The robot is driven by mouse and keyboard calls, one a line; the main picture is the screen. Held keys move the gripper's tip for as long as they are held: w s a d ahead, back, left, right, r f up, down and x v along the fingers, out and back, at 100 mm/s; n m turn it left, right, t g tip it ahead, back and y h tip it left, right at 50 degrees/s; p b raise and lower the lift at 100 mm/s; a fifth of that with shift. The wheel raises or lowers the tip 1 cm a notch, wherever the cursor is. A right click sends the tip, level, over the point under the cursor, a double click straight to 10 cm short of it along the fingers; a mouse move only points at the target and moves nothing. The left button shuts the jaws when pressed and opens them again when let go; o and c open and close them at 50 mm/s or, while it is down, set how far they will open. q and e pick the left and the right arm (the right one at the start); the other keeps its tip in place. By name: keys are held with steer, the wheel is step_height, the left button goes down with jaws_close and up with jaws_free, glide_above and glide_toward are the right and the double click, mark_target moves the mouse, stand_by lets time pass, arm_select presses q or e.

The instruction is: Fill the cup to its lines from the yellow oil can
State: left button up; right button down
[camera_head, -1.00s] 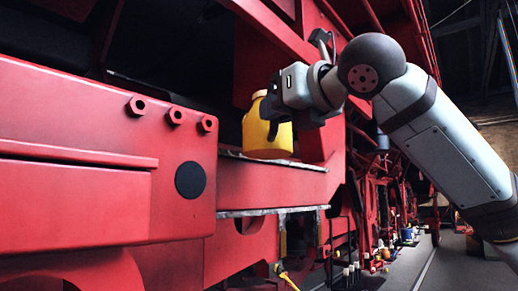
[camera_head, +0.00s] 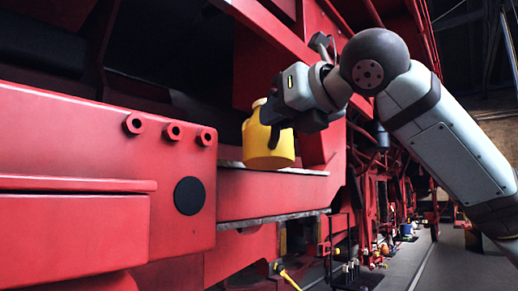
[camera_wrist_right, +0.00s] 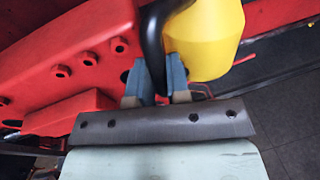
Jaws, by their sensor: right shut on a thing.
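The yellow oil can (camera_head: 266,148) is in the head view, in front of the red ledge's edge, leaning a little. My right gripper (camera_head: 277,125) is at its right side. In the wrist view the can (camera_wrist_right: 213,45) is at the upper right, and its black handle (camera_wrist_right: 152,42) passes between the fingers of my right gripper (camera_wrist_right: 157,80), which is shut on it. Whether the can still touches the ledge is hard to tell. I cannot make out the cup in either view. My left gripper is out of view.
The red ledge (camera_head: 270,192) runs behind and below the can. A red block with bolts (camera_head: 75,130) stands close on the left. A red upright (camera_head: 322,120) is just right of the gripper. Small yellow and orange items are low at the right, with open floor (camera_head: 450,265) beyond.

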steer(key=shift+s+r+m+g+p, duration=0.2)
steer(key=shift+r+m+g+p, duration=0.15)
steer(key=shift+r+p, duration=0.75)
steer(key=shift+s+f+p, duration=0.1)
steer(key=shift+f+p, duration=0.05)
steer(key=shift+p, duration=0.4)
steer(key=shift+f, duration=0.1)
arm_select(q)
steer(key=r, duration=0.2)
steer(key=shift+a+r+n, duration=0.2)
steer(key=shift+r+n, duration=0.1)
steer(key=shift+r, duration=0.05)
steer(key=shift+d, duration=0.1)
